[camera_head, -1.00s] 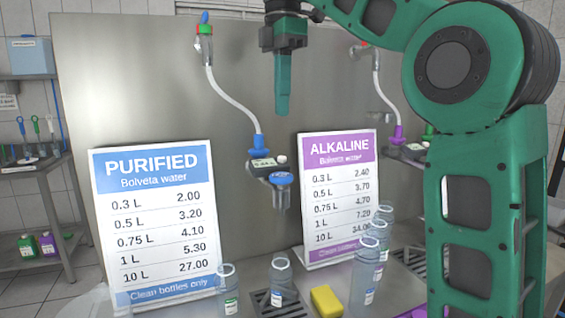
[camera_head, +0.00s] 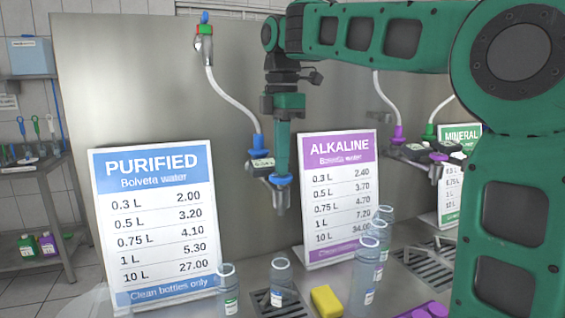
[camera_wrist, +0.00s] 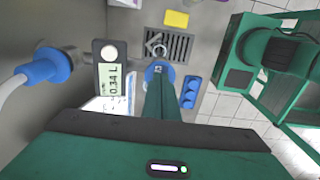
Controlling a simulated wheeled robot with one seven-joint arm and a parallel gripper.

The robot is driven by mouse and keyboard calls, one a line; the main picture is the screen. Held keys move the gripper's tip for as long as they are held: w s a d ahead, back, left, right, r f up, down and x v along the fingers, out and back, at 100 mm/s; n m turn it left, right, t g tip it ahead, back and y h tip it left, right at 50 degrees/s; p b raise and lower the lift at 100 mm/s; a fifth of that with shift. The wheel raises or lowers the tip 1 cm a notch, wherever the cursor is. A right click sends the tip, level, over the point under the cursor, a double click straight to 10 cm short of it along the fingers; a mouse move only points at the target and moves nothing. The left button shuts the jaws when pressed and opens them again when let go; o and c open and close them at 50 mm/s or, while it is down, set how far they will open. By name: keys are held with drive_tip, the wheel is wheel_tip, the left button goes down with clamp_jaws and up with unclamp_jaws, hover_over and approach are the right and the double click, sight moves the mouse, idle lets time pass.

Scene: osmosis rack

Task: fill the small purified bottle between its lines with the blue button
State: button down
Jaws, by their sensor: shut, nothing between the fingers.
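My gripper (camera_head: 282,172) is shut and empty, pointing down over the purified tap. Its tip is at the blue button (camera_head: 281,180), which it partly covers; in the wrist view the tip overlaps the button (camera_wrist: 158,68) too. I cannot tell whether the button is pressed in. A small clear bottle with a blue label (camera_head: 281,284) stands upright on the drain grate below the purified nozzle (camera_head: 280,203). Its lines and water level are too small to tell, and no water stream shows clearly. The tap's display (camera_wrist: 110,78) is lit, its digits hard to read.
Another bottle with a green label (camera_head: 228,287) stands left of the grate. A yellow sponge (camera_head: 326,299) lies right of it. Several clear bottles (camera_head: 364,270) stand further right. The purified (camera_head: 155,225) and alkaline (camera_head: 338,195) price signs flank the tap.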

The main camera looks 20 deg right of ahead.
idle(0.3)
drive_tip(key=shift+s+f, duration=0.1)
drive_tip(key=shift+f, duration=1)
idle(6.6)
